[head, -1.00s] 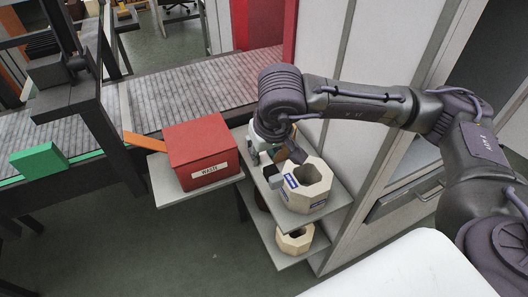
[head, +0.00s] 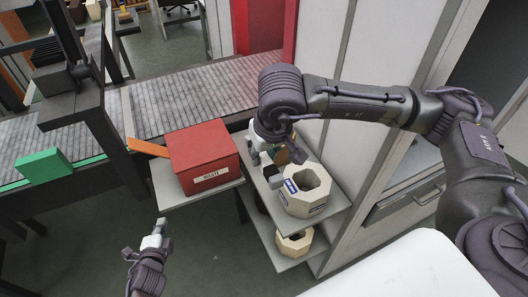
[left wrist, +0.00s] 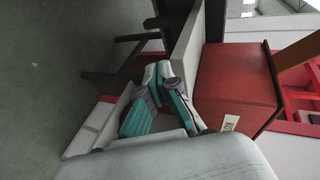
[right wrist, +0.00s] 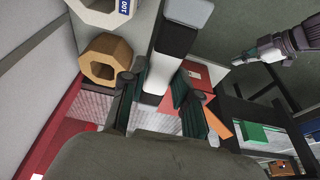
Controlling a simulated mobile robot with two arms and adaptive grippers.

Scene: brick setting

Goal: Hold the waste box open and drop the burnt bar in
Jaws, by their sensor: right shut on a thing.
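The red waste box (head: 205,158) with a white WASTE label stands on a small shelf; its top looks closed. It also shows in the left wrist view (left wrist: 235,85). An orange flat piece (head: 147,147) sticks out at its left. My right gripper (right wrist: 158,88) is shut on a white bar with a dark band (right wrist: 175,38), taken as the burnt bar. In the head view my arm partly hides this grip, just right of the box. My left gripper (head: 161,226) is below and in front of the box, apart from it.
An octagonal cream container (head: 307,190) stands on the right shelf, close to my right gripper; another (head: 294,243) is on the shelf below. A roller conveyor (head: 190,95) runs behind the box. A green block (head: 45,165) lies at left. A dark post (head: 105,120) stands left of the box.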

